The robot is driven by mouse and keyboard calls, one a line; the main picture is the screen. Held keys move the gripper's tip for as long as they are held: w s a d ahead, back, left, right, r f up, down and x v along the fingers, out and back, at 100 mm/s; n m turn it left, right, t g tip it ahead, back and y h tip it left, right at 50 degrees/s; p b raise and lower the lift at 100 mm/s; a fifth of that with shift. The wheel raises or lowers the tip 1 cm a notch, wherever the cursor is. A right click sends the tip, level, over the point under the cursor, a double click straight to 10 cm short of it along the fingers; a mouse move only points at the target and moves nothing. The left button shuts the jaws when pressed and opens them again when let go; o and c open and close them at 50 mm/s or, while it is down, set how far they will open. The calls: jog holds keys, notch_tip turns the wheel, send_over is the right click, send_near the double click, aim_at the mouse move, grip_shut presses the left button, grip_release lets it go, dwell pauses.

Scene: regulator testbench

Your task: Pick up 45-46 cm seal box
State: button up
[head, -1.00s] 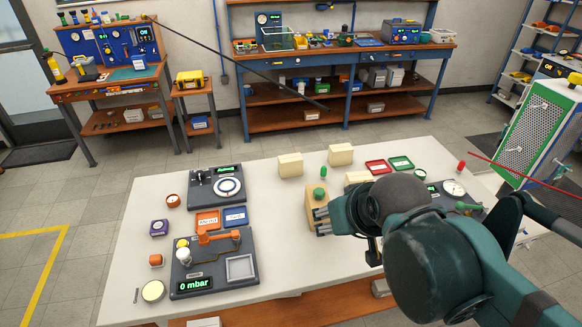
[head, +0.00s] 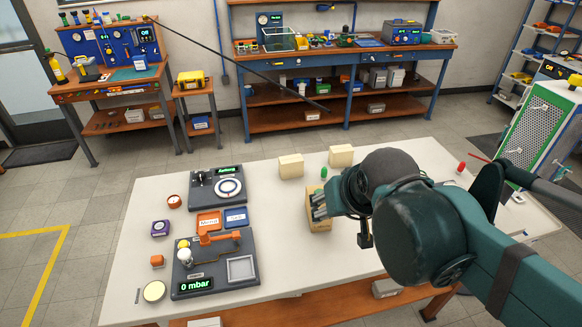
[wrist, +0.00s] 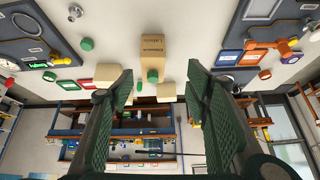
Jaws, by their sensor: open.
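A tan box (wrist: 153,47) with small printed labels, too small to read, stands ahead of my fingers in the wrist view. In the head view only part of this box (head: 319,224) shows, below and behind my gripper (head: 319,204). Plain cream boxes stand beyond it, one at the left (head: 291,166) and one at the right (head: 341,155). I cannot tell from any label which is the 45-46 cm seal box. In the wrist view my gripper (wrist: 161,82) is open, its two green-padded fingers wide apart with nothing held between them.
A small green object (head: 324,172) stands near the cream boxes. Left on the white table (head: 300,270) are a gauge panel (head: 217,187), a "0 mbar" panel (head: 213,265), an orange tray (head: 209,222) and a blue tray (head: 236,217). The table's front middle is clear.

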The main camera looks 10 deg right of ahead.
jog(key=w+r+m+g+p, duration=0.2)
jog(key=w+r+m, duration=0.2)
jog(key=w, duration=0.8)
jog(key=m+g+h+p, duration=0.4)
jog(key=m+p, duration=0.2)
jog(key=m, duration=0.6)
send_near(287, 159)
jog(key=x, duration=0.5)
jog(key=shift+s+d, duration=0.2)
jog(key=shift+d, duration=0.05)
jog(key=shift+w+a+f, duration=0.1)
jog(key=shift+w+f, duration=0.15)
jog(key=shift+f, duration=0.15)
jog(key=shift+x, duration=1.3)
jog(key=shift+s, duration=0.1)
jog(key=shift+x, duration=2.6)
